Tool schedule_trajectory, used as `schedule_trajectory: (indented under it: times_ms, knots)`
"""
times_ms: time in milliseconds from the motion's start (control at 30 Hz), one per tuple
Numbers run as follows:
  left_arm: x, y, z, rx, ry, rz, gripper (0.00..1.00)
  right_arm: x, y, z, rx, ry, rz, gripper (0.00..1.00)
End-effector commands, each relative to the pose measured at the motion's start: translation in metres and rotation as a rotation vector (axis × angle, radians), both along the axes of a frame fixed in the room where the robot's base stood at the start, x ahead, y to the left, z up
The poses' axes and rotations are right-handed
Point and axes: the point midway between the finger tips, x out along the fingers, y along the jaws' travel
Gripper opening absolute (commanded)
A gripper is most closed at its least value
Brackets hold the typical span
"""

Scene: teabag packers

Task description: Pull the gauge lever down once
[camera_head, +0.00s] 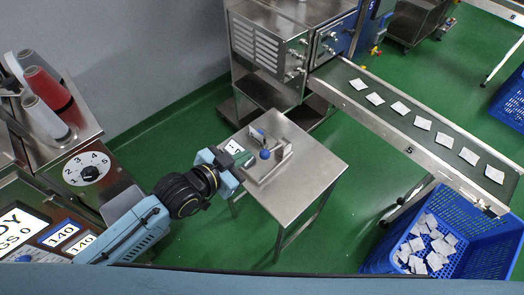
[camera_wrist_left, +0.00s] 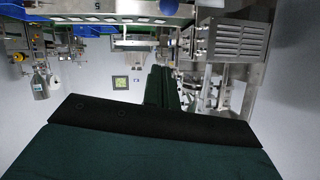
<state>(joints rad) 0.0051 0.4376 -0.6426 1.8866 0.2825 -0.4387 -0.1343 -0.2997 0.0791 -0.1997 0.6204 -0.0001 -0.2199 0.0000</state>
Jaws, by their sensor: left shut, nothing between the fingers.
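The gauge stands on a small steel table (camera_head: 304,186) in the middle of the head view. It is a metal fixture (camera_head: 278,165) with a lever that ends in a blue ball knob (camera_head: 265,154). A small pale packet-like piece (camera_head: 257,135) stands upright at its back. My left gripper (camera_head: 246,161) comes in from the left and is shut and empty. Its tips are close beside the blue knob, on its left; I cannot tell whether they touch. In the left wrist view the dark green fingers (camera_wrist_left: 162,88) fill the middle, and the lever cannot be made out. My right gripper is out of view.
A steel machine (camera_head: 270,50) stands behind the table. A conveyor (camera_head: 399,124) carries several teabags to the right, above a blue crate (camera_head: 482,262) holding more. A console with a numbered dial (camera_head: 89,174) and thread cones (camera_head: 46,88) is at the left. Green floor surrounds the table.

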Motion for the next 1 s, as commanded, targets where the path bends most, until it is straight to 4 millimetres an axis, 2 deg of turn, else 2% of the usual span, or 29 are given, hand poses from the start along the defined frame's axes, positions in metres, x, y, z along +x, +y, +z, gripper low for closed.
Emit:
schedule_trajectory:
  times_ms: [500,700,1000]
  knots:
    - [0.068,-0.055,-0.036,-0.001,-0.001,0.000,0.00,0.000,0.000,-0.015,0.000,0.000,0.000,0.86]
    - [0.069,-0.047,-0.065,0.001,0.001,0.000,0.00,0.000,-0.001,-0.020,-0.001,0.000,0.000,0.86]
    - [0.069,-0.045,-0.075,-0.001,-0.001,0.000,0.00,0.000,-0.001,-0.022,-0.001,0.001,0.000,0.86]
